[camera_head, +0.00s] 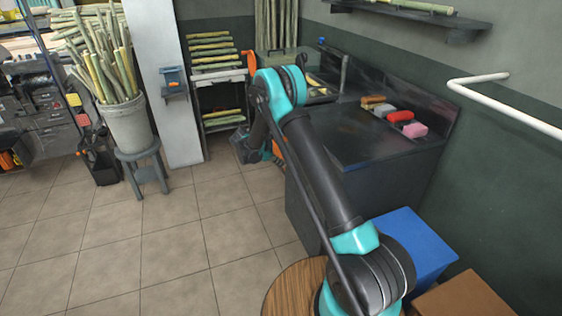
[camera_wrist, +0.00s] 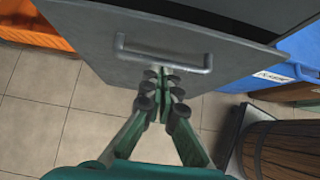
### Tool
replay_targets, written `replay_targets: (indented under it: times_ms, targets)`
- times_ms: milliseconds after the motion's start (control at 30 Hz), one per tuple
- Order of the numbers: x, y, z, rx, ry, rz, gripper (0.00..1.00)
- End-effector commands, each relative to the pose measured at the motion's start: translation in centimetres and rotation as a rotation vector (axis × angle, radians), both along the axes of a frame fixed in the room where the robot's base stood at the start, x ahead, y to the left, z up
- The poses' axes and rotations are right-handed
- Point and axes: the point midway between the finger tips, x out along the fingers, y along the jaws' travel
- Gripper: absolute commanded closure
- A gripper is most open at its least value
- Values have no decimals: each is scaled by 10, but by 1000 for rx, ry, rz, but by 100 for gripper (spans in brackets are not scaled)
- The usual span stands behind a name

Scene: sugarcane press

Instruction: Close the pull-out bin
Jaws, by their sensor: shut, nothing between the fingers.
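The pull-out bin's grey front panel (camera_wrist: 110,65) fills the upper middle of the wrist view, with a bar handle (camera_wrist: 185,61) across it. A dark area shows behind the panel's top edge; how far the bin stands out cannot be told. My gripper (camera_wrist: 163,78) is shut and empty, its fingertips at the handle's lower side near the middle. Whether they touch the handle or panel is unclear. In the head view my arm hides the bin's front, and my wrist (camera_head: 245,148) shows low beside the dark counter (camera_head: 375,145).
A blue bin (camera_wrist: 290,65) stands right of the panel, and an orange object (camera_wrist: 38,28) lies left. A wooden barrel (camera_wrist: 285,150) is at lower right. A stool (camera_head: 145,170) holds a bucket of cane (camera_head: 128,125). The tiled floor at left (camera_head: 150,235) is clear.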

Motion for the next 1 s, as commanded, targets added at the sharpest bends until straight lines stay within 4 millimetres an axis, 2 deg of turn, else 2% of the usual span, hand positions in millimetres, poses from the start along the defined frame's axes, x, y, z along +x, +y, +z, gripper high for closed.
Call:
replay_targets:
  times_ms: [300, 400, 600, 1000]
  targets:
    - [13, -43, -44, 1, 0, -2, 100]
    - [18, -58, -41, 1, 0, -1, 100]
    - [24, -74, -41, 1, 0, -1, 100]
    - [25, -77, -41, 1, 0, 0, 100]
